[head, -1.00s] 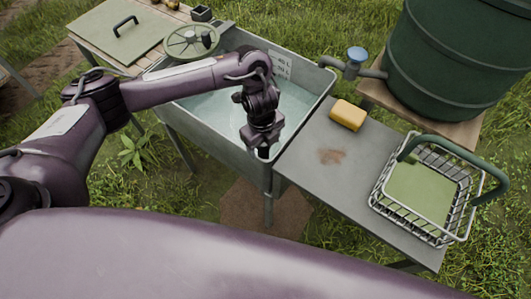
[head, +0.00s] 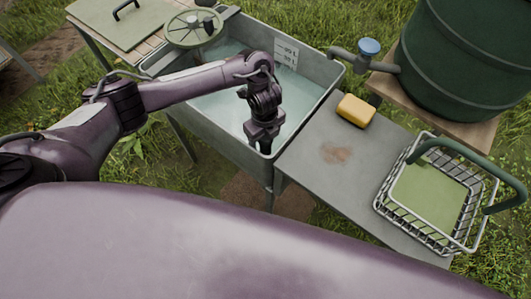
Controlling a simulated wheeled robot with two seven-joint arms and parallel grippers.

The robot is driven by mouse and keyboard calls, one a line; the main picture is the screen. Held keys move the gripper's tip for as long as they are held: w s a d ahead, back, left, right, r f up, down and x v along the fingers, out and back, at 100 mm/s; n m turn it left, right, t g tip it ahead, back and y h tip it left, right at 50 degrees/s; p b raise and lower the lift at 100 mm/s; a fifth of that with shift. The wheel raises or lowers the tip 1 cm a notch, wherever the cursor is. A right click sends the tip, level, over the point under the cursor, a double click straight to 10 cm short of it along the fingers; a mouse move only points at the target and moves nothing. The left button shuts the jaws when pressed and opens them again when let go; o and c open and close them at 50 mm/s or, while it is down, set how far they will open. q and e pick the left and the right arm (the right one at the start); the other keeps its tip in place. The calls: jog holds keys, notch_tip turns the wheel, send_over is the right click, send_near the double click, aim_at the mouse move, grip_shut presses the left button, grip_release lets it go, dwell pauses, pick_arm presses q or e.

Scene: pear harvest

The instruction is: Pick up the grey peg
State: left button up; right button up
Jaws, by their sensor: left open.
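I cannot make out a grey peg in the head view. My left gripper (head: 264,149) points down over the near corner of the grey water basin (head: 316,113). It is open, with its dark fingers near the basin's rim. I see nothing between the fingers, though their tips are small and dark. The gripper and its wrist hide part of the basin's inside. My right gripper is not in view.
A grey side table (head: 312,171) holds a yellow sponge (head: 356,110) and a wire basket (head: 381,208) with a green handle. A blue-topped tap (head: 369,46) joins a green barrel (head: 470,60). A spoked handwheel (head: 180,38) sits at the basin's far left.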

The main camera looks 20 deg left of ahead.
pick_arm(q)
grip_shut()
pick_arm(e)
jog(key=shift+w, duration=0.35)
pick_arm(q)
jog(key=shift+r, duration=0.1)
